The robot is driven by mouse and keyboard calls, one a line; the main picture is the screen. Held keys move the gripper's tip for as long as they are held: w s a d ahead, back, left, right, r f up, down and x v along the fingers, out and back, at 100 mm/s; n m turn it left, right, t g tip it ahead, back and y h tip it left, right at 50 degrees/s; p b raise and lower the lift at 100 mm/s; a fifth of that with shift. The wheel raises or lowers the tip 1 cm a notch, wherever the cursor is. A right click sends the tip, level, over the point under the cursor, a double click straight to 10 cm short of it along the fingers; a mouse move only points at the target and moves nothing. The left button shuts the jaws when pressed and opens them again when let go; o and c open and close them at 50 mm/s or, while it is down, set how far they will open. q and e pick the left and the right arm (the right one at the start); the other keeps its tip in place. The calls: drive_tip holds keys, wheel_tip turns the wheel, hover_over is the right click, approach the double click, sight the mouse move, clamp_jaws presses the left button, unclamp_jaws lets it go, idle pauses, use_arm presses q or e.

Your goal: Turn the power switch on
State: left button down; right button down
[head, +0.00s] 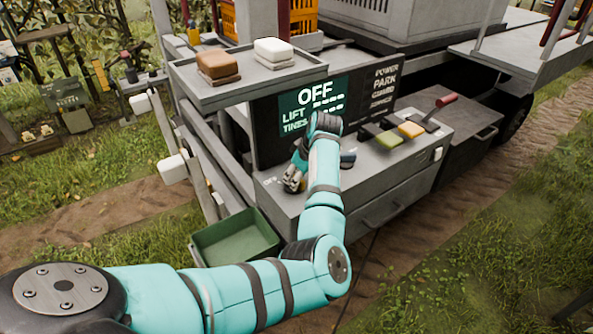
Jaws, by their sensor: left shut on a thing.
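The control panel (284,213) is a grey console with a dark display (316,92) behind it. The display reads "OFF" in large letters, with "LIFT" and "TINES" below. My left gripper (292,182) is down at the left part of the console top, beside a small white label (269,181). It is shut on the power switch, which is mostly hidden by the fingers and wrist. The switch's position cannot be made out. My right gripper is not in view.
A shelf (235,92) above holds brown and white blocks. A green bin (237,240) sits low at the left. Grass and a dirt track lie around.

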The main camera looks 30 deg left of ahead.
use_arm(q)
drive_tip(key=m+p, duration=0.2)
drive_tip(key=p, duration=0.1)
drive_tip(key=m+t+p, duration=0.1)
drive_tip(key=shift+s+a+r+m+h, duration=0.1)
drive_tip(key=shift+s+r+m+h, duration=0.1)
drive_tip(key=shift+r+m+h, duration=0.15)
drive_tip(key=shift+f+m+t+p, duration=0.2)
drive_tip(key=shift+m+t+p, duration=0.2)
drive_tip(key=shift+m+p, duration=0.5)
drive_tip(key=shift+f+m+h, duration=0.1)
drive_tip(key=shift+m+h, duration=0.15)
drive_tip(key=shift+m, duration=0.5)
drive_tip(key=shift+s+a+f+m+t+h, duration=0.1)
drive_tip(key=shift+m+t+h, duration=0.2)
drive_tip(key=shift+m+t, duration=0.45)
drive_tip(key=shift+m, duration=0.35)
drive_tip(key=c, duration=1.2)
unclamp_jaws()
